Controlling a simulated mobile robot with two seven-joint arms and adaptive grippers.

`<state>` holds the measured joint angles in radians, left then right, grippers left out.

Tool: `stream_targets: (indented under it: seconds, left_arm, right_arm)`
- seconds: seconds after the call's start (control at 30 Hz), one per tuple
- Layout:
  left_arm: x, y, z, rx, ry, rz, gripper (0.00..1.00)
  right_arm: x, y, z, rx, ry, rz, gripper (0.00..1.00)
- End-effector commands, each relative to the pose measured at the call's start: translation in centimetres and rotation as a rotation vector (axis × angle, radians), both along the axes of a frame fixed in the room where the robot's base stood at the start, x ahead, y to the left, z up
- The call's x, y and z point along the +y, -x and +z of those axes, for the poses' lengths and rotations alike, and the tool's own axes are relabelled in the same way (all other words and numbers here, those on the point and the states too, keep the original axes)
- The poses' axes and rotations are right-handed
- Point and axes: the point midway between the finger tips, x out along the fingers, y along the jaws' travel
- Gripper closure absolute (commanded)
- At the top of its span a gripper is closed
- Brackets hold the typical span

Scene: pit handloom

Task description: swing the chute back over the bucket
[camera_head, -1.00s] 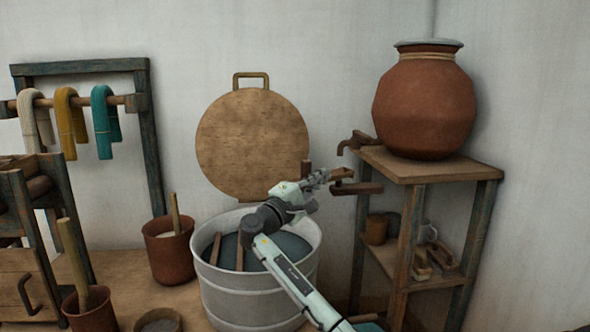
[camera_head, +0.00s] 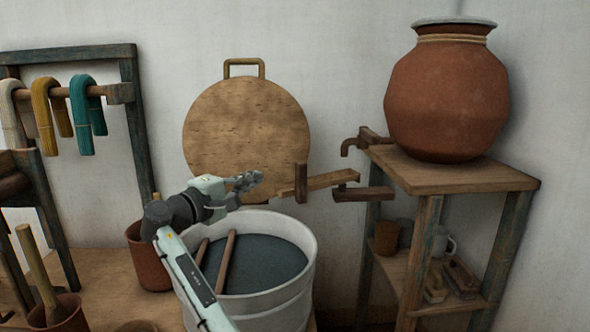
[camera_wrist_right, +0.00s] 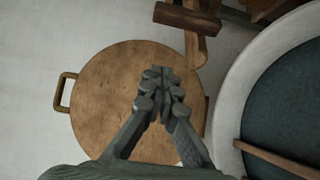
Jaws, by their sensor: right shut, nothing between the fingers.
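The chute (camera_head: 330,180) is a narrow wooden board with an upright dark post (camera_head: 301,182) near its left end. It reaches left from a dark wooden arm (camera_head: 364,193) by the shelf. In the head view its free end shows above the back right rim of the large pale bucket (camera_head: 265,310); I cannot tell how far over it. The bucket holds dark liquid. My right gripper (camera_head: 248,182) is shut and empty, left of the chute's end and apart from it. In the wrist view the gripper (camera_wrist_right: 158,82) shows before the round lid, with the chute (camera_wrist_right: 194,48) beyond. My left gripper is out of view.
A round wooden lid (camera_head: 246,125) leans on the wall behind the bucket. Two sticks (camera_head: 227,262) lie in the bucket. A clay pot (camera_head: 447,95) stands on the shelf (camera_head: 450,175), near a tap (camera_head: 352,143). A brown pot (camera_head: 147,262) stands left.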

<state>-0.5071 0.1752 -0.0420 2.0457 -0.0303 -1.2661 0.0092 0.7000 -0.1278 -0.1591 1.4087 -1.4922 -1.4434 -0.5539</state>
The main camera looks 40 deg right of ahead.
Motion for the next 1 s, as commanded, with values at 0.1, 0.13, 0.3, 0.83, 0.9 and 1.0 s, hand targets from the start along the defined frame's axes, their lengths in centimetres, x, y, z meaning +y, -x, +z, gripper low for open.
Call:
stream_targets:
  seconds: [0.1,0.13,0.3,0.83,0.9,1.0]
  left_arm:
    - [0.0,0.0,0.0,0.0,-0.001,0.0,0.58]
    - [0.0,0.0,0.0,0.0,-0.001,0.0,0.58]
    - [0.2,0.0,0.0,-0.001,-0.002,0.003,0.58]
    - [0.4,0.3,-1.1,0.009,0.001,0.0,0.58]
    - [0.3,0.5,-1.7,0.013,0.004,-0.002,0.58]
    - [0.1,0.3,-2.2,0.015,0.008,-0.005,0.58]
  right_arm:
    - [0.4,-0.1,-0.1,0.0,-0.006,0.005,1.0]
    - [0.4,-0.1,-0.1,-0.001,-0.007,0.006,1.0]
    - [0.4,-0.1,-0.1,-0.001,-0.007,0.006,1.0]
    - [-5.1,-2.0,0.2,0.0,-0.004,0.002,1.0]
    - [-6.4,-2.5,0.1,0.001,-0.004,0.002,1.0]
    - [-8.2,-3.2,0.1,0.0,-0.004,0.002,1.0]
